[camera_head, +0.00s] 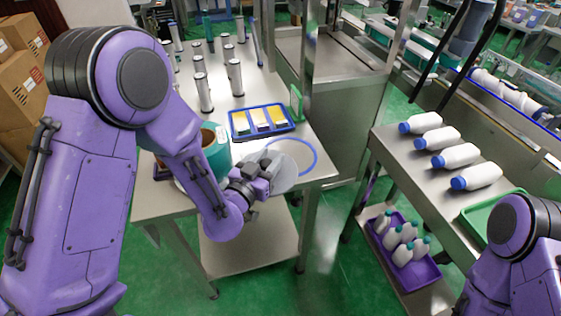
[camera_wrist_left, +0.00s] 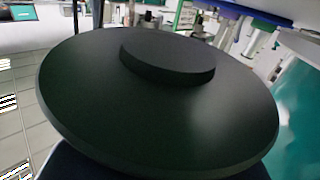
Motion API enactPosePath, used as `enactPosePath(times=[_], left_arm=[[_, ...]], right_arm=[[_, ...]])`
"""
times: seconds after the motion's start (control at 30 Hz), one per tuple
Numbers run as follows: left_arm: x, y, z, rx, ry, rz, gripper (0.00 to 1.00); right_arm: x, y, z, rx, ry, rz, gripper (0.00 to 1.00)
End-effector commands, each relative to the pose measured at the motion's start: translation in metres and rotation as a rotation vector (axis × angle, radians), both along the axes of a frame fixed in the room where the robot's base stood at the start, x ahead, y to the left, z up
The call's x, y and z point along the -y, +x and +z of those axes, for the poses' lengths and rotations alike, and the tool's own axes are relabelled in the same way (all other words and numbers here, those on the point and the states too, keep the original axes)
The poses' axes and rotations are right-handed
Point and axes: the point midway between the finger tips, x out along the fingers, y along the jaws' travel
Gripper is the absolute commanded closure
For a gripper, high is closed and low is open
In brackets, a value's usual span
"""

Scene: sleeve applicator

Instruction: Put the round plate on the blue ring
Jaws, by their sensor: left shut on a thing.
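The round plate (camera_head: 286,173) is a grey disc in the head view, held at the front right corner of the steel table. In the left wrist view the plate (camera_wrist_left: 160,115) fills most of the picture, dark, with a raised round hub on its face. My left gripper (camera_head: 268,172) is shut on the plate. The blue ring (camera_head: 314,161) lies on the table top just behind and right of the plate. The plate hides part of the ring in the head view. My right gripper is out of view; only part of that arm shows at lower right.
A blue tray (camera_head: 242,136) with yellow and white boxes stands behind the ring. A teal container (camera_head: 217,155) is beside my left forearm. Several metal cylinders (camera_head: 235,77) stand farther back. White bottles (camera_head: 456,157) lie on the right-hand bench (camera_head: 405,158).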

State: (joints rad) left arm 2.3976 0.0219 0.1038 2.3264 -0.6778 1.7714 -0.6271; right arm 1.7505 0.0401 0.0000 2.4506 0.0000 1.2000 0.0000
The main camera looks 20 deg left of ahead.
Motion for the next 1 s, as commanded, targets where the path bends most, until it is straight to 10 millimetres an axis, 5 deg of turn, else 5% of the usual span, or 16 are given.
enactPosePath(times=[0.4, 0.83, 0.87, 0.9, 0.93, 1.0], left_arm=[[0.010, 0.055, -0.031, 0.000, -0.002, 0.001, 0.99], [0.012, 0.061, -0.043, 0.001, 0.000, 0.000, 0.99], [0.012, 0.060, -0.043, 0.000, 0.000, 0.000, 0.57], [0.012, 0.060, -0.042, 0.000, 0.000, 0.000, 0.44], [0.012, 0.060, -0.042, 0.000, 0.000, 0.000, 0.35], [0.012, 0.060, -0.042, 0.000, 0.000, 0.000, 0.35]], right_arm=[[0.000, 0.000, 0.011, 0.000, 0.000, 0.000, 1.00], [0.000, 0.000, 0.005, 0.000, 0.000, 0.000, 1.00], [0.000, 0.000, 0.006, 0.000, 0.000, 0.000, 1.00], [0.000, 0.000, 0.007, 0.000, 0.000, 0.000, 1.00], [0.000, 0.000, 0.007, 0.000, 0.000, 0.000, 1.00], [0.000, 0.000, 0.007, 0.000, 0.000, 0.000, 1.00]])
